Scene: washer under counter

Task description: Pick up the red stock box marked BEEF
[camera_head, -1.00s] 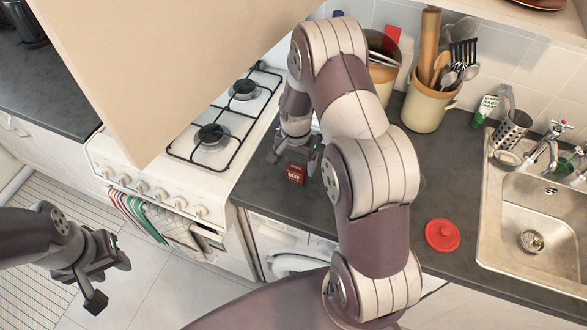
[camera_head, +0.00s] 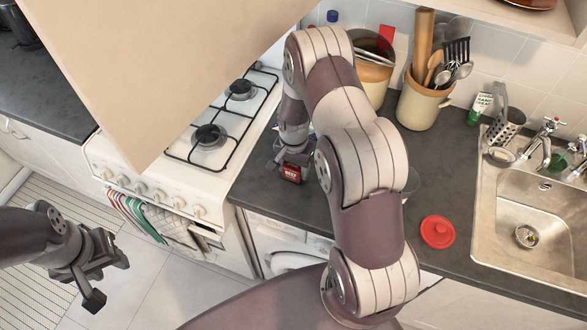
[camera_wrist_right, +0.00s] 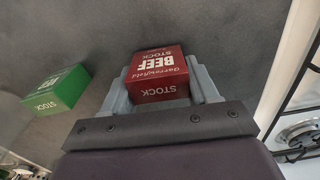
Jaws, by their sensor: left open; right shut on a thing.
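The red stock box marked BEEF (camera_head: 291,173) is on the grey counter beside the stove in the head view. My right gripper (camera_head: 294,158) is shut on it. In the right wrist view the red box (camera_wrist_right: 158,72) sits between the two fingers of the right gripper (camera_wrist_right: 163,82), with its BEEF label facing the camera. Whether the box is clear of the counter I cannot tell. My left gripper (camera_head: 106,276) is open and empty, over the floor at the lower left of the head view.
A green stock box (camera_wrist_right: 56,90) lies on the counter in the right wrist view, left of the red one. The stove (camera_head: 213,160) is left of my right gripper. A red lid (camera_head: 437,232) lies near the sink (camera_head: 484,238). A utensil crock (camera_head: 422,105) stands behind.

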